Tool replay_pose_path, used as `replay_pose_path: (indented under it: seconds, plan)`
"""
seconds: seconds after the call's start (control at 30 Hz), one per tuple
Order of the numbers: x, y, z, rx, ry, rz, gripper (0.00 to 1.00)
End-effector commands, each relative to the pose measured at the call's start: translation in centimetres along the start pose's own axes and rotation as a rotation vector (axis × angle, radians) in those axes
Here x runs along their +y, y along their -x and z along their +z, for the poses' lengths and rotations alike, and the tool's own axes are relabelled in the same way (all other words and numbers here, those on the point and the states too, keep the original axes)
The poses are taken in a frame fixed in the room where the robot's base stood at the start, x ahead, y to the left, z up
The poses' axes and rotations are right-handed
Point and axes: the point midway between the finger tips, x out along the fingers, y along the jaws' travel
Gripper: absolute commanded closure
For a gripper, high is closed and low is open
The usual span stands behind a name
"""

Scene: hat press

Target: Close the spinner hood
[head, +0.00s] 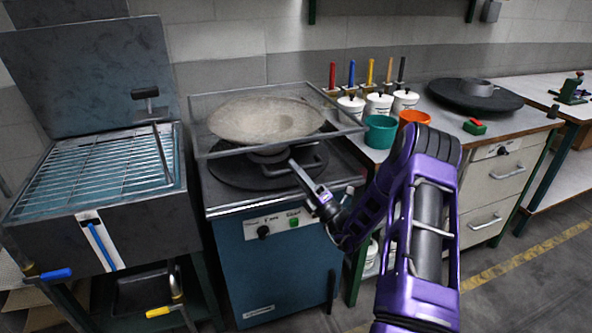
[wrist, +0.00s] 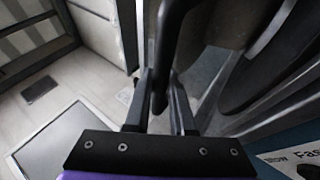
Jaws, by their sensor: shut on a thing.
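The spinner is a blue cabinet (head: 270,268) with a dark round plate (head: 228,172) on top. Its hood (head: 198,130) looks like a clear, grey-edged box raised over the plate, with a gap below its front edge. A wide grey-beige felt hat (head: 262,118) shows within the hood's outline. My gripper (head: 296,170) is at the front of the spinner, below the hood's front edge. It is shut on a dark curved handle (head: 318,158). In the wrist view, the handle (wrist: 160,88) lies between the fingers (wrist: 158,110). Where the handle joins is hard to see.
A steel tank with a wire rack (head: 95,168) and an upright lid (head: 85,75) stands at left. At right, a bench holds white pots (head: 378,104), a teal cup (head: 379,132), an orange cup (head: 413,119) and a black brimmed form (head: 474,97). The floor at lower right is free.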

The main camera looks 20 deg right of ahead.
Motion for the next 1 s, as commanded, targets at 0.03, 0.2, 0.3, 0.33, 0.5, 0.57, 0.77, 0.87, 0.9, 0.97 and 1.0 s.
replay_pose_path:
  seconds: [0.03, 0.2, 0.3, 0.33, 0.5, 0.57, 0.77, 0.87, 0.9, 0.97, 1.0]
  plan:
    - [-0.8, 0.5, -0.3, 0.001, -0.007, -0.021, 1.00]
    - [-0.9, 0.7, -0.4, 0.001, -0.009, -0.025, 1.00]
    - [-0.9, 0.7, -0.4, 0.000, -0.010, -0.025, 0.65]
    - [-0.9, 0.7, -0.3, 0.000, -0.009, -0.025, 0.60]
    - [-0.7, 0.6, -0.3, 0.000, -0.007, -0.020, 0.48]
    - [-0.7, 0.5, -0.2, 0.000, -0.007, -0.019, 0.48]
    - [-0.5, 0.4, -0.2, 0.000, -0.005, -0.015, 0.48]
    - [-0.5, 0.7, -0.1, -0.001, -0.004, -0.015, 0.48]
    - [-0.5, 1.0, -0.1, -0.002, -0.004, -0.015, 0.48]
    - [-0.5, 1.8, 0.0, -0.003, -0.004, -0.017, 0.48]
    - [-0.5, 2.4, 0.0, -0.003, -0.004, -0.017, 0.48]
